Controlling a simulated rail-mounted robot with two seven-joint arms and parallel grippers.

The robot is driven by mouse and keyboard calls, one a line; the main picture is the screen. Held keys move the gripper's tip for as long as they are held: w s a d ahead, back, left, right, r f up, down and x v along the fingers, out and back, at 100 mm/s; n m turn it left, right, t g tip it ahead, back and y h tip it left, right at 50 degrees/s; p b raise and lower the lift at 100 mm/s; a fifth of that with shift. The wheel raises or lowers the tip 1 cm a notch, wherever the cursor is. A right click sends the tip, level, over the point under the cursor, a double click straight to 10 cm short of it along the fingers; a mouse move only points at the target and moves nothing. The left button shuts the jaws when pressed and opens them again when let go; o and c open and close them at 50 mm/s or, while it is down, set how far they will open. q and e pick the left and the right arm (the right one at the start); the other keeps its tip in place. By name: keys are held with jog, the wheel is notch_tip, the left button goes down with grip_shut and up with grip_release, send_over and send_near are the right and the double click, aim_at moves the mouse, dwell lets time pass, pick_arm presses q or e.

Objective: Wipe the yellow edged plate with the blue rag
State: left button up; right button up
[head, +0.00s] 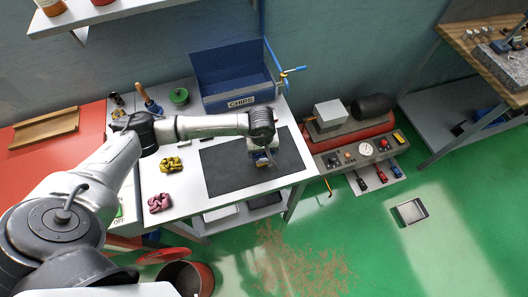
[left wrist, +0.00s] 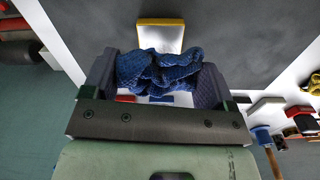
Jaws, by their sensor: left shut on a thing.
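The blue rag (left wrist: 158,72) is a crumpled, textured cloth between the fingers of my left gripper (left wrist: 153,82) in the left wrist view. The gripper is shut on it. The yellow edged plate (left wrist: 160,37) is pale inside with a yellow rim and lies on the dark mat just beyond the rag. The rag overlaps the plate's near part in that view; I cannot tell whether they touch. In the head view my left gripper (head: 263,157) is over the mat, and the arm hides much of the rag and plate. My right gripper is not in view.
The dark mat (head: 222,175) covers the right of the white worktop. A yellow rag (head: 172,164) and a pink rag (head: 159,203) lie left of it. A red compressor (head: 345,135) stands right.

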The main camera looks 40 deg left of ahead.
pick_arm(q)
jog(key=shift+s+d+r+p, duration=0.15)
jog(key=shift+r+p, duration=0.3)
jog(key=shift+r, duration=0.45)
jog(key=shift+r+p, duration=0.6)
jog(key=shift+r, duration=0.6)
